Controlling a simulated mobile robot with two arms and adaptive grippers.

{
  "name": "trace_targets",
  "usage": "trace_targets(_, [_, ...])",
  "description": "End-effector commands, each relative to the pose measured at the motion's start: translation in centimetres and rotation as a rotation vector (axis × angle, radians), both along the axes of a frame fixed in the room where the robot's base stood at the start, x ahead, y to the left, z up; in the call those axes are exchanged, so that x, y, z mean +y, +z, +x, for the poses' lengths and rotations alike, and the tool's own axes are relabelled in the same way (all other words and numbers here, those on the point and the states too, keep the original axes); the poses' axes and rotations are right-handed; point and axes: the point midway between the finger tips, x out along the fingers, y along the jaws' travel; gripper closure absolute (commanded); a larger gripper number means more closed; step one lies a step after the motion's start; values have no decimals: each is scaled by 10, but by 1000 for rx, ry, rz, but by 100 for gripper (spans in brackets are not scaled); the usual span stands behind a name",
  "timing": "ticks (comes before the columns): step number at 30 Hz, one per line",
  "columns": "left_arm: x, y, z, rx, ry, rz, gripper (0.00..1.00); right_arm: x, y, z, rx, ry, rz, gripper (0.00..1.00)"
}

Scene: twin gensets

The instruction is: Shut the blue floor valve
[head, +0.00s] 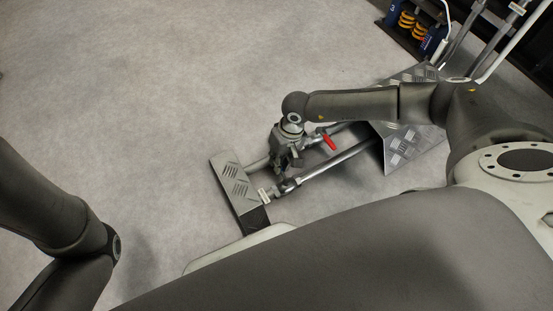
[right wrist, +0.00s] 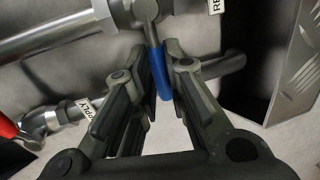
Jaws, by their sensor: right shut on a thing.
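The blue valve handle (right wrist: 163,80) shows in the right wrist view, hanging down in the picture from a metal valve body (right wrist: 140,10). It stands roughly crosswise to the thick pipe (right wrist: 50,38). My right gripper (right wrist: 160,50) has its two fingers on either side of this handle and is shut on it. In the head view my right gripper (head: 284,160) is low over the floor pipes and hides the blue handle. My left arm shows at the left edge, but its gripper is out of view.
A red valve handle (head: 327,142) is close to the right of my right gripper; it also shows in the wrist view (right wrist: 8,128). Tread-plate covers stand at the near end (head: 235,183) and far end (head: 420,140) of the pipes. Open floor (head: 130,80) lies left.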

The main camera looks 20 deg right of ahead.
Motion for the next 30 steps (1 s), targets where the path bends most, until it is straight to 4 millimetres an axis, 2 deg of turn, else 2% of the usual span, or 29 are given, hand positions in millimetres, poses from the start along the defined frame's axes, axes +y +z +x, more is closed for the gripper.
trace_targets(18, [0, 0, 0, 0, 0, 0, 60, -3, 0, -4, 5, 34, 0, 100])
trace_targets(19, [0, 0, 0, 0, 0, 0, 60, -3, 0, -4, 5, 34, 0, 83])
trace_targets(23, [0, 0, 0, 0, 0, 0, 60, -3, 0, -4, 3, 31, 0, 66])
trace_targets(30, [0, 0, 0, 1, 0, 0, 60, -3, 0, -3, 1, 29, 0, 65])
